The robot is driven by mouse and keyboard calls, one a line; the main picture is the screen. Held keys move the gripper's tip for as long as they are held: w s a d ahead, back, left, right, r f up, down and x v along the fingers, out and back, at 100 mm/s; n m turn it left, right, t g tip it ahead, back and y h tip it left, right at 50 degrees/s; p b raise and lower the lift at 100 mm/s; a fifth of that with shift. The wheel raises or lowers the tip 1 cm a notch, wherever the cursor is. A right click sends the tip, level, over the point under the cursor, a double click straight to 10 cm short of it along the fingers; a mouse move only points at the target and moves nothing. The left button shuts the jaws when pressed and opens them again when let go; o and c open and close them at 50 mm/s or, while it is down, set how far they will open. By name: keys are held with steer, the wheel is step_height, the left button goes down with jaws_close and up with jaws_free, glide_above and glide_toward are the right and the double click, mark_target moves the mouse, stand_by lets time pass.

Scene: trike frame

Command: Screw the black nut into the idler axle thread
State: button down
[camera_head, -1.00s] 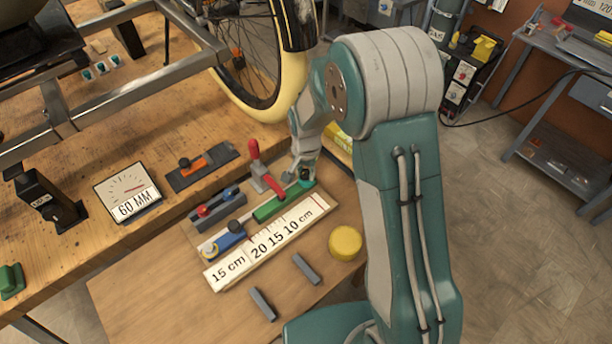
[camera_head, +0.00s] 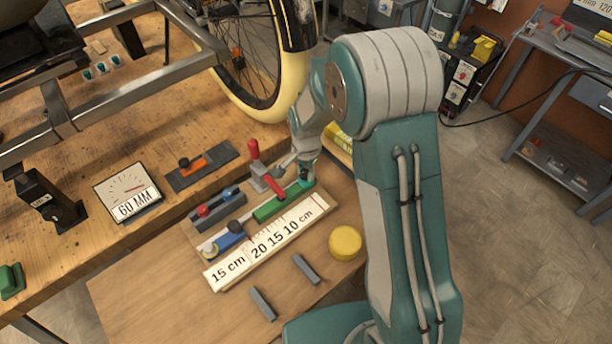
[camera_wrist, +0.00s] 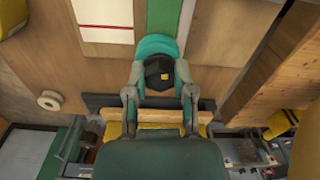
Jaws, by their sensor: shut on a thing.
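The black nut (camera_wrist: 159,72) is a dark block with a small yellow mark, between the fingertips of my gripper (camera_wrist: 160,76) in the wrist view. The gripper is shut on it. In the head view my gripper (camera_head: 303,168) points down at the right end of the measuring fixture, and the nut is too small to make out clearly. A teal rounded piece (camera_wrist: 155,45) lies right beyond the nut, at the end of a green strip (camera_wrist: 164,15). I cannot tell whether nut and teal piece touch. I cannot make out the idler axle thread.
A red-handled clamp (camera_head: 264,172) stands close left of my gripper. A ruler board (camera_head: 268,240), a yellow cylinder (camera_head: 345,243) and grey bars (camera_head: 306,268) are on the small table. The trike frame (camera_head: 110,88) and wheel (camera_head: 262,60) are behind on the bench.

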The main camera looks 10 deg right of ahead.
steer(key=shift+s+f, duration=0.3)
steer(key=shift+f, duration=0.1)
steer(key=shift+m, duration=0.8)
steer(key=c, duration=0.7)
jaws_free()
steer(key=shift+w+a+f, duration=0.1)
steer(key=shift+a, duration=0.1)
steer(key=shift+w, duration=0.1)
steer(key=shift+n, duration=0.9)
steer(key=shift+w, duration=0.1)
steer(key=shift+r+n, duration=0.2)
steer(key=shift+n, duration=0.6)
